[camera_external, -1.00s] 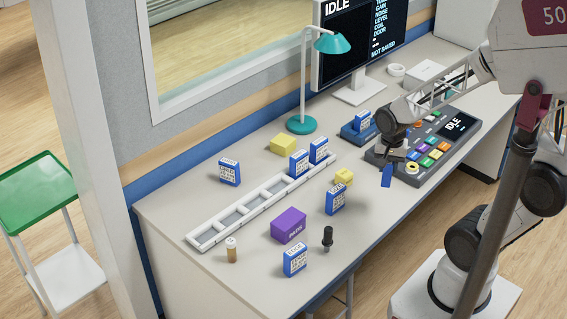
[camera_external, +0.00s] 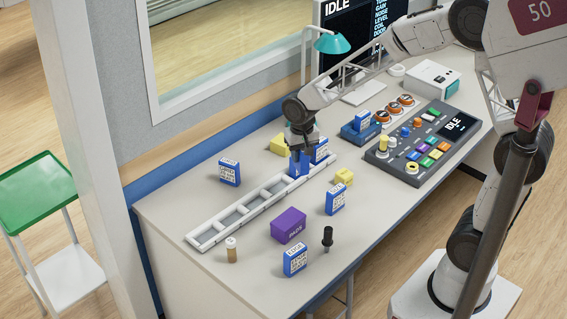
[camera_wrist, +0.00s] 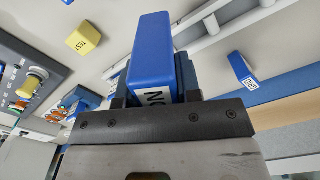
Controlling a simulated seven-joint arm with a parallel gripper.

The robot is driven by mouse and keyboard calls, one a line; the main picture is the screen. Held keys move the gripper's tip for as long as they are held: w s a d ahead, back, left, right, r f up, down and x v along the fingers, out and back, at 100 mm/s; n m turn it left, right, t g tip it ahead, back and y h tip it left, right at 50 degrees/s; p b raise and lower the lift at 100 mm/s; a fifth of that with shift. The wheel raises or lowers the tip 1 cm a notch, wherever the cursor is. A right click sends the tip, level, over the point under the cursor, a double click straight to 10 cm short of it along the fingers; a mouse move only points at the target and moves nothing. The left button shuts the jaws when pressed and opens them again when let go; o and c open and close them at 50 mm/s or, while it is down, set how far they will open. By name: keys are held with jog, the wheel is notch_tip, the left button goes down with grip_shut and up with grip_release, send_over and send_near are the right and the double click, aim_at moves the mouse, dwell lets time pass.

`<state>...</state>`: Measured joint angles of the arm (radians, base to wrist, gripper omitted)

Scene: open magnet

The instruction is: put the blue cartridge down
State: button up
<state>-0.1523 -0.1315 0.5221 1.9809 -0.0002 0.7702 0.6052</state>
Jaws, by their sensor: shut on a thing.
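My gripper (camera_external: 300,145) is shut on a blue cartridge (camera_external: 299,165), held upright, point downward, over the white slotted rack (camera_external: 215,232). In the wrist view the held cartridge (camera_wrist: 150,55) fills the middle, with part of a white label near the jaws. The rack's rails (camera_wrist: 210,28) run behind it. I cannot tell whether its lower end touches the rack. Another labelled blue cartridge (camera_external: 320,150) stands in the rack just to the right. The cartridge that stood at the gripper's spot is hidden or is not distinguishable.
More blue cartridges stand left of the rack (camera_external: 229,172), in front of it (camera_external: 335,199) and near the front edge (camera_external: 295,260). A purple box (camera_external: 288,225), yellow blocks (camera_external: 344,177), a black-knobbed piece (camera_external: 327,238) and a teal lamp (camera_external: 331,43) are nearby. The rack's left slots are empty.

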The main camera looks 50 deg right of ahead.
jog(key=w+a+f+n, duration=0.25)
jog(key=w+a, duration=0.35)
jog(key=a, duration=0.4)
jog(key=w+a+f+n, duration=0.1)
jog(key=w+a+n, duration=0.2)
jog(key=w+a, duration=0.5)
jog(key=s+f, duration=0.1)
jog(key=f, duration=0.2)
jog(key=s+a+f, duration=0.1)
jog(key=f, duration=0.1)
jog(key=shift+s+f, duration=0.1)
jog(key=shift+s, duration=0.2)
jog(key=shift+w+a, duration=0.1)
jog(key=shift+w, duration=0.05)
jog(key=w+a, duration=0.2)
jog(key=w, duration=0.3)
jog(key=w+a+f, duration=0.1)
jog(key=w, duration=0.3)
jog(key=w+a, duration=0.2)
jog(key=w, duration=0.3)
jog(key=shift+w+a+f, duration=0.25)
jog(key=shift+w+a, duration=0.05)
jog(key=shift+a, duration=0.05)
jog(key=shift+f, duration=1.75)
